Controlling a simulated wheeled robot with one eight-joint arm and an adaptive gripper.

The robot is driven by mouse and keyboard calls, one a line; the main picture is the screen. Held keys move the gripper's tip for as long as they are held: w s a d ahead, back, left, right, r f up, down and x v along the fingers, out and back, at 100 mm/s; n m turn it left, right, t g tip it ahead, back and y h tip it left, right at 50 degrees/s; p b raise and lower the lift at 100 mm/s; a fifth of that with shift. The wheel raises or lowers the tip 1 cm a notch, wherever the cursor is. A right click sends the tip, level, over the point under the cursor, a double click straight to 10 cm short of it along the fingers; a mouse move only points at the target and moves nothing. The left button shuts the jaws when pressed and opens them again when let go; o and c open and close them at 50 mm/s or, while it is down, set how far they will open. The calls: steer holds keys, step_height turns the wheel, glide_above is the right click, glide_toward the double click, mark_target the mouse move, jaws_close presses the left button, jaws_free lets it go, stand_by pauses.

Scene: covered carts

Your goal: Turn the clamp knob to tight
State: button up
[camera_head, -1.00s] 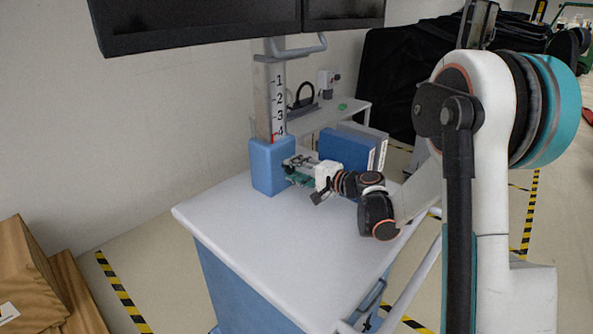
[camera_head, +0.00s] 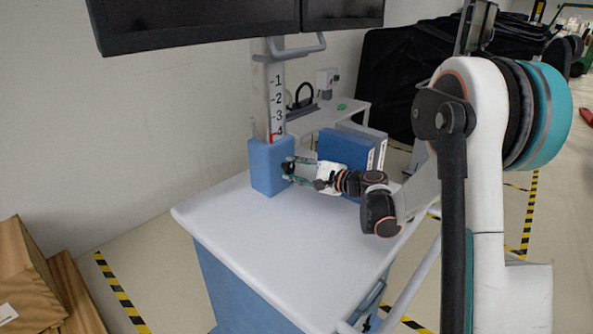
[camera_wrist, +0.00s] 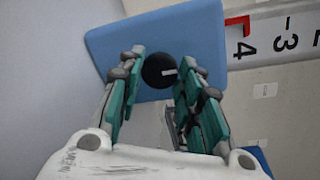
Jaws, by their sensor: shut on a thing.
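The clamp knob (camera_wrist: 156,72) is black and round with a white pointer mark. It sits on the face of the blue clamp block (camera_wrist: 200,35), which also shows in the head view (camera_head: 268,170) at the foot of the numbered post. In the wrist view the pointer mark points right, toward the side of the numbered scale. My gripper (camera_wrist: 160,64) is shut on the knob, with its teal-padded fingers on either side. In the head view my gripper (camera_head: 290,168) reaches the block's right face from the right, and the fingers largely hide the knob.
The numbered post (camera_head: 277,95) rises from the block, with a red marker near 4, below dark monitors (camera_head: 200,20). Blue and grey binders (camera_head: 345,150) stand close behind my gripper. The white cart top (camera_head: 270,235) is clear in front.

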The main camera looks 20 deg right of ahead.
steer(key=shift+f, duration=0.1)
steer(key=o, duration=1.1)
steer(key=shift+c, duration=0.2)
steer(key=shift+d, duration=0.1)
steer(key=v, duration=1.2)
